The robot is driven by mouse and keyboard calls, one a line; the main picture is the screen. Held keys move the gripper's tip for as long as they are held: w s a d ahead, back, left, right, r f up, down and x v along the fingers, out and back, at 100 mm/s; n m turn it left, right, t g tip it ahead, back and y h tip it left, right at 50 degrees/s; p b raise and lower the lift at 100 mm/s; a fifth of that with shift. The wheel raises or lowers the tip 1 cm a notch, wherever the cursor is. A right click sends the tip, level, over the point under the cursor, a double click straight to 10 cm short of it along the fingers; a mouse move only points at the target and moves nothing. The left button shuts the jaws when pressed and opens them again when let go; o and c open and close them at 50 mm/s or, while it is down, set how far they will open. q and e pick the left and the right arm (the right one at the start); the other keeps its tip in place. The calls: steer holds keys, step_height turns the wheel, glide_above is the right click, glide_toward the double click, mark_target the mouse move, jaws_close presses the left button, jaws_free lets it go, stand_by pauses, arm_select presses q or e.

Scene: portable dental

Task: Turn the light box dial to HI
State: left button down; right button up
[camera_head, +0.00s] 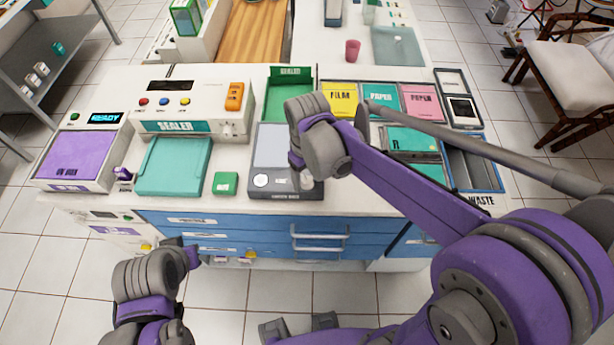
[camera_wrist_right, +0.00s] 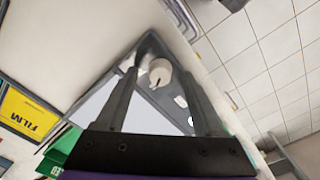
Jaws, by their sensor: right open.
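The light box (camera_head: 270,145) is a flat grey unit with a pale screen near the front of the counter. In the right wrist view, its white dial (camera_wrist_right: 160,71) with a small dark mark sits near a corner of the panel. My right gripper (camera_wrist_right: 159,77) is open, its two dark fingers reaching to either side of the dial; I cannot tell whether they touch it. The HI setting is not readable. My left arm (camera_head: 150,280) is low at the counter front; its fingers are unclear.
A teal-lidded sealer (camera_head: 172,165) and a small green block (camera_head: 225,183) are left of the light box. A green tray (camera_head: 289,90) stands behind it. Film and paper bins (camera_head: 340,97) and a waste bin (camera_head: 470,165) are to the right. Blue drawers (camera_head: 260,222) are below.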

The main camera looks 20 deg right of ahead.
steer(key=shift+f, duration=0.4)
jaws_close()
arm_select(q)
steer(key=shift+f, duration=0.1)
arm_select(e)
steer(key=shift+m+b, duration=0.3)
steer(key=shift+m, duration=0.8)
steer(key=m, duration=0.3)
steer(key=shift+m+b, duration=0.3)
steer(key=shift+b, duration=0.1)
arm_select(q)
steer(key=f, duration=0.1)
steer(key=s+f, duration=0.1)
steer(key=f, duration=0.1)
steer(key=shift+b, duration=0.4)
arm_select(e)
steer(key=m, duration=0.6)
arm_select(q)
steer(key=shift+s, duration=0.1)
